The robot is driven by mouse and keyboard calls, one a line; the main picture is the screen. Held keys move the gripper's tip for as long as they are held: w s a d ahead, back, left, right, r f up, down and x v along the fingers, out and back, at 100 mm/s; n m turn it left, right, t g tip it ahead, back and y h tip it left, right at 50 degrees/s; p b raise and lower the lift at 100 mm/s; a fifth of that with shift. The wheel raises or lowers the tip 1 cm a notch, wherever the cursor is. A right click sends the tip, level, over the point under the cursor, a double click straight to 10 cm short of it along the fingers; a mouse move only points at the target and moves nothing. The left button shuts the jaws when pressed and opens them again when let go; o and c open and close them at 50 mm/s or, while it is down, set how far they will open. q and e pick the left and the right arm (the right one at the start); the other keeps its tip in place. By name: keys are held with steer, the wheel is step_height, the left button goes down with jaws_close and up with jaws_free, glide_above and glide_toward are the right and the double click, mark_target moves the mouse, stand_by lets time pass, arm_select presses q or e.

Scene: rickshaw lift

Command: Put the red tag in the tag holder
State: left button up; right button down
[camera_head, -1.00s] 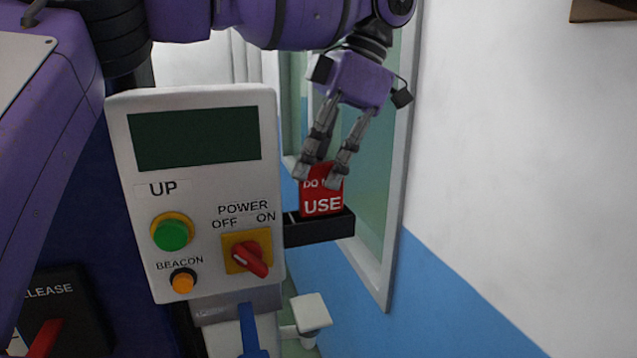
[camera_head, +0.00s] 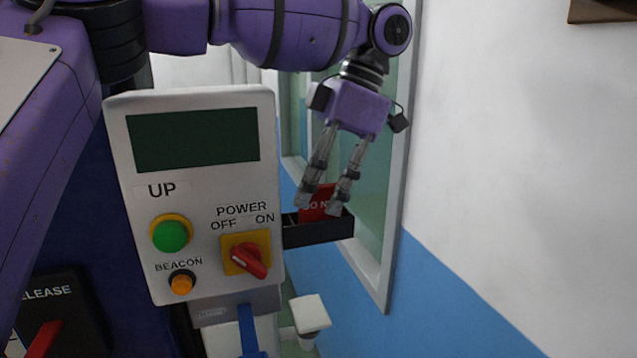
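The red tag (camera_head: 318,200) stands upright in the black tag holder (camera_head: 320,232), which juts out from the right side of the control panel. Only the tag's upper part shows above the holder's rim, with part of its white lettering visible. My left gripper (camera_head: 319,208) points down from above, with one finger at each side of the tag's top. Whether the fingers press on the tag is hard to tell. My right gripper is not in view.
The white control panel (camera_head: 197,292) stands left of the holder, with a green button (camera_head: 170,236), an orange beacon button (camera_head: 181,284) and a red power switch (camera_head: 248,262). A window frame and a white and blue wall (camera_head: 480,290) are close on the right.

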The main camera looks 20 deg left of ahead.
arm_select(q)
steer(key=v, duration=1.2)
steer(key=shift+r, duration=0.2)
